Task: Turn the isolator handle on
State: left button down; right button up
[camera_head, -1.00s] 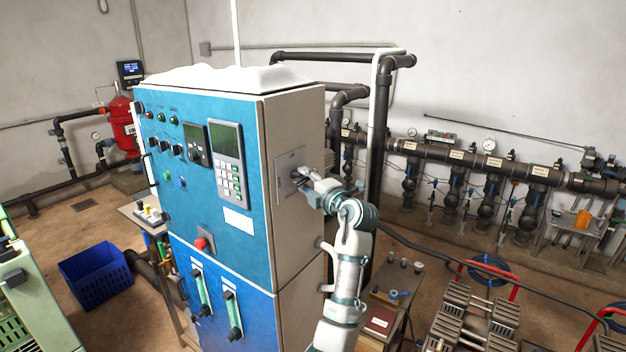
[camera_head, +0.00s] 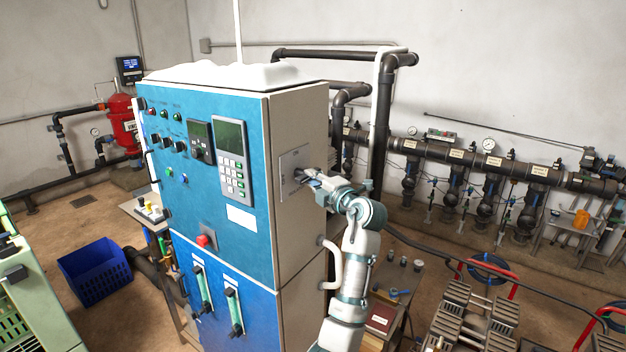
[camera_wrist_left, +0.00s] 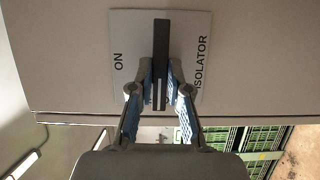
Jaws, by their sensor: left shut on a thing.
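The isolator handle (camera_wrist_left: 161,55) is a dark bar on a pale plate (camera_wrist_left: 190,25) marked ON and ISOLATOR. In the left wrist view the bar runs up and down the picture, between the two words, which read sideways. My left gripper (camera_wrist_left: 160,80) is shut on the handle, with one blue-padded finger on each side near its lower end. In the head view the plate (camera_head: 290,161) is on the grey side of the blue cabinet, and my left gripper (camera_head: 304,178) reaches it from the right, hiding most of the handle. My right gripper is not in view.
The blue control cabinet (camera_head: 215,90) stands in the middle. A pale curved side handle (camera_head: 334,265) is beside my forearm. Dark pipes (camera_head: 384,120) rise behind the arm, and a small bench (camera_head: 410,280) stands at right. A blue crate (camera_head: 95,273) is on the floor at left.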

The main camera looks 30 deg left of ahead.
pick_arm(q)
jog(key=m+g+h+p, duration=0.1)
jog(key=m+g+p, duration=0.1)
jog(key=m+p, duration=0.1)
jog(key=m+g+p, duration=0.2)
jog(key=m+p, duration=0.1)
jog(key=m, duration=0.2)
jog(key=w+m+g+h+p, duration=0.1)
jog(key=m+g+p, duration=0.2)
jog(key=m+p, duration=0.1)
jog(key=shift+r+m+h, duration=0.25)
jog(key=shift+m+h, duration=0.05)
jog(key=shift+m, duration=0.3)
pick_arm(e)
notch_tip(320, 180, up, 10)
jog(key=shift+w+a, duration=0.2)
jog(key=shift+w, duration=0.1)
pick_arm(q)
jog(key=shift+f, duration=0.1)
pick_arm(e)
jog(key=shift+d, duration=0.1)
pick_arm(q)
jog(key=c, duration=1.1)
grip_release()
jog(key=shift+w+a, duration=0.1)
jog(key=shift+a, duration=0.05)
jog(key=shift+w+a, duration=0.15)
jog(key=shift+a, duration=0.05)
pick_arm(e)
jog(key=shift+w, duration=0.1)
